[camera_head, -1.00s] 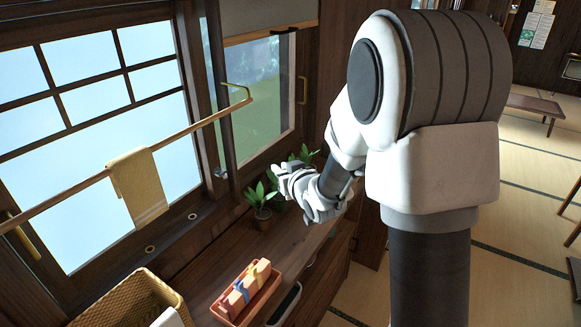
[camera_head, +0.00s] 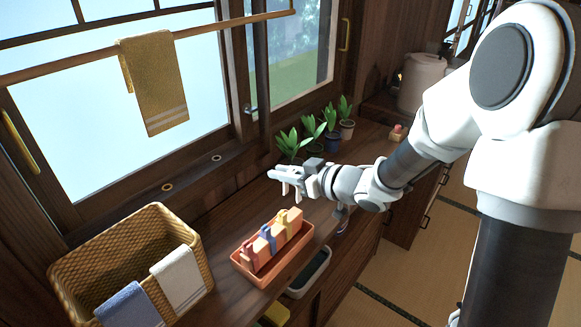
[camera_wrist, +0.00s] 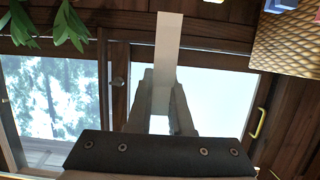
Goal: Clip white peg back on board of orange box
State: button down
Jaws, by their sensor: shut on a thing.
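The orange box (camera_head: 240,266) stands on the wooden counter. It holds an upright orange board (camera_head: 262,253) with coloured pegs clipped along it, among them a blue peg (camera_head: 267,238) and a yellow peg (camera_head: 283,219). My gripper (camera_head: 284,180) is above the counter, behind and above the box, apart from it. In the wrist view my gripper (camera_wrist: 160,108) is shut on a pale, long white peg (camera_wrist: 169,42) that sticks out past the fingertips. In the head view the peg is hard to tell from the pale fingers.
A wicker basket (camera_head: 75,270) with a blue cloth (camera_head: 128,305) and a white cloth (camera_head: 178,277) stands left of the box. Potted plants (camera_head: 313,130) line the window side behind my gripper. A towel (camera_head: 155,80) hangs on a rail.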

aim_at(286, 190)
jog(key=shift+f+b, duration=2.15)
jog(key=shift+b, duration=0.05)
jog(key=shift+f, duration=0.25)
jog(key=shift+f+b, duration=1.25)
jog(key=shift+f, duration=1.15)
dwell(1.4)
jog(key=shift+c, duration=1.3)
grip_release()
jog(key=shift+r, duration=0.15)
